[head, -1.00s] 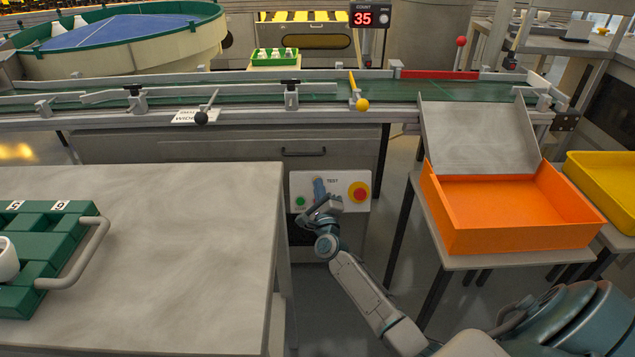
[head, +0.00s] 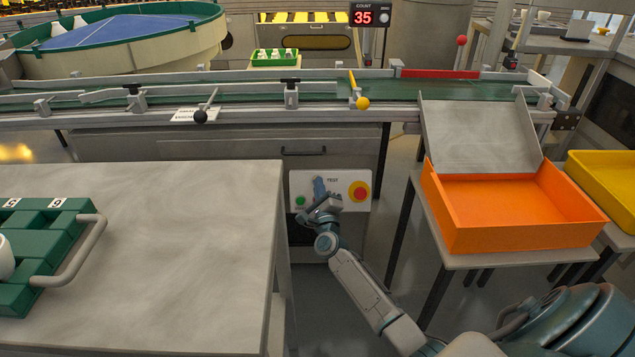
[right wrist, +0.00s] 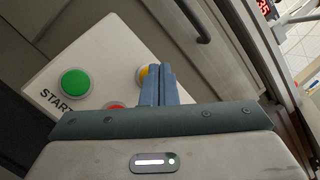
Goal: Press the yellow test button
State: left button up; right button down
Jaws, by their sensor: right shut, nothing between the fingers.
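The yellow test button (right wrist: 142,75) shows in the right wrist view, partly hidden behind the fingers of my right gripper (right wrist: 159,72). In the head view my right gripper (head: 319,187) is shut and empty in front of the control panel (head: 347,178), below the word TEST, and it covers the yellow button. The fingertips are at or very close to the button; I cannot tell whether they touch it. The green START button (right wrist: 75,83) is left of the fingers. The red stop button (head: 359,192) is at the panel's right. My left gripper is not in view.
A grey table (head: 180,240) with a green rack (head: 45,250) stands left of my right arm. An orange bin (head: 510,215) stands on a stand at the right. The conveyor (head: 240,95) runs behind, above the panel. A red display (head: 363,18) reads 35.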

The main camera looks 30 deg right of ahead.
jog(key=shift+w+d+f, duration=0.1)
jog(key=shift+w, duration=0.05)
dwell(0.5)
jog(key=shift+s+a+r+p, duration=0.35)
jog(key=shift+s+r+p, duration=0.05)
jog(key=shift+s+p, duration=0.2)
jog(key=s+p, duration=0.1)
jog(key=s+a+r+p, duration=0.2)
jog(key=shift+s+a+r+p, duration=0.15)
jog(key=shift+s+r+p, duration=0.1)
jog(key=shift+s+p, duration=0.15)
jog(key=shift+w, duration=0.1)
dwell(0.8)
